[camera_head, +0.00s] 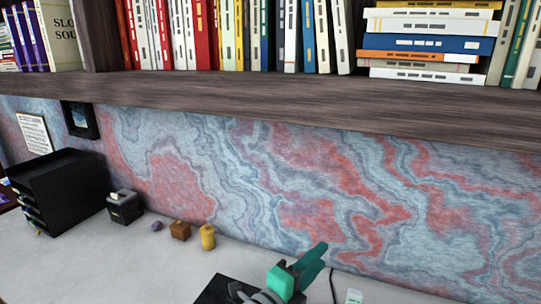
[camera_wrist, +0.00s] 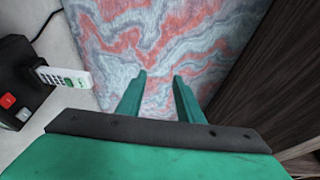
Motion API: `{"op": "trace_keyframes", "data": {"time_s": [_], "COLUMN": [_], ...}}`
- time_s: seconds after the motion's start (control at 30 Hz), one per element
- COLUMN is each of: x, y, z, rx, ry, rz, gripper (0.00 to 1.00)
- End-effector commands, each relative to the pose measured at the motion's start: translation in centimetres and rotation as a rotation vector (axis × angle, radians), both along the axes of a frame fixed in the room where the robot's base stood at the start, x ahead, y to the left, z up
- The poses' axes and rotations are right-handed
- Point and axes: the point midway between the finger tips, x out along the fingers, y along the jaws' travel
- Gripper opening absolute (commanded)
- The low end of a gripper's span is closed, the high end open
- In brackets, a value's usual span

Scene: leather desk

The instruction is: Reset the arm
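My gripper (camera_head: 312,256) is teal and shows at the bottom of the head view, in front of the marbled wall. In the wrist view my gripper (camera_wrist: 160,76) has two teal fingers with a clear gap between them. The gap is empty and only the wall shows through it. The head view does not show the gap clearly.
A wooden shelf (camera_head: 230,92) with books overhangs the desk (camera_head: 125,265). A white handheld device (camera_wrist: 66,77) lies near a dark box (camera_wrist: 16,75).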

Motion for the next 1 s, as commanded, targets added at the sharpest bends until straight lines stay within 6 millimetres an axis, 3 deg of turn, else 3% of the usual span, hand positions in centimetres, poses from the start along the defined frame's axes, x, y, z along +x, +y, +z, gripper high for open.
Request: {"op": "trace_keyframes", "data": {"time_s": [0.23,0.47,0.77,1.0], "x": [0.1,-0.6,-3.4,-7.8], "y": [-0.5,0.5,2.1,3.2], "z": [1.3,-0.6,-6.8,-13.5], "rx": [-0.41,-0.752,-1.122,-1.337], "ry": [0.071,0.168,0.312,0.422], "rz": [0.088,0.18,0.32,0.449], "gripper": [0.33,0.33,0.33,0.33]}}
